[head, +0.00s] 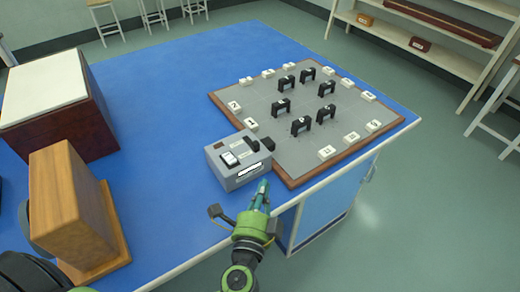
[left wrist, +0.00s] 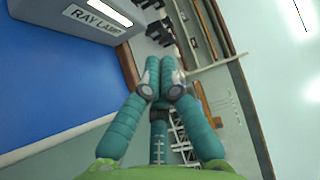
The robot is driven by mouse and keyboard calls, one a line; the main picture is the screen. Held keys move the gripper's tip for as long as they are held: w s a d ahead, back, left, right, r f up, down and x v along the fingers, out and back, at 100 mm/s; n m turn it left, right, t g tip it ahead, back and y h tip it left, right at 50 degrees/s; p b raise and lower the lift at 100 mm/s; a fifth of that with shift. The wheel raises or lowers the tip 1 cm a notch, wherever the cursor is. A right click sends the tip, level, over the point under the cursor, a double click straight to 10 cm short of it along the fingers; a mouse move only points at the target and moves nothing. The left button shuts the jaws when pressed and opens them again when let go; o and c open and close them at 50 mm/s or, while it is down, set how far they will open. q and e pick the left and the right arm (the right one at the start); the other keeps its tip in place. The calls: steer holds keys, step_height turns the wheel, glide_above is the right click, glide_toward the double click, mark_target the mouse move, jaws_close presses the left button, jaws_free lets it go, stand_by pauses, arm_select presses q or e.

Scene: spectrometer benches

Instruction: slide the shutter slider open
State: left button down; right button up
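The grey ray lamp box (head: 228,178) stands at the near edge of the blue bench, beside the board. Its top carries a small white piece in a dark frame (head: 229,158) and dark parts at the right; I cannot tell for certain which is the shutter slider. In the left wrist view the lamp (left wrist: 50,27) shows at the upper left with its "RAY LAMP" label; no slider is clear there. My left gripper (head: 263,184) is just in front of the lamp's near right corner. Its teal fingers (left wrist: 160,78) meet at the tips, with nothing visible between them. My right gripper is out of view.
A grey board (head: 300,118) with a brown rim bears several black arches and white numbered blocks. A wooden stand (head: 66,205) and a dark red box (head: 75,130) with a pale top stand at the left. The blue bench top (head: 165,110) is clear between them and the lamp.

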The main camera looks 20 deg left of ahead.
mark_target(265, 159)
arm_select(q)
steer(key=w+p, duration=0.1)
steer(key=w, duration=0.2)
steer(key=w+a+p, duration=0.1)
steer(key=w, duration=0.2)
steer(key=w+a+p, duration=0.1)
steer(key=w, duration=0.2)
steer(key=shift+w+a+r, duration=0.1)
steer(key=shift+a+r, duration=0.1)
steer(key=shift+r, duration=0.05)
steer(key=shift+w+a, duration=0.3)
steer(key=shift+a, duration=0.3)
steer(key=shift+w+a+f, duration=0.15)
steer(key=shift+w+a, duration=0.05)
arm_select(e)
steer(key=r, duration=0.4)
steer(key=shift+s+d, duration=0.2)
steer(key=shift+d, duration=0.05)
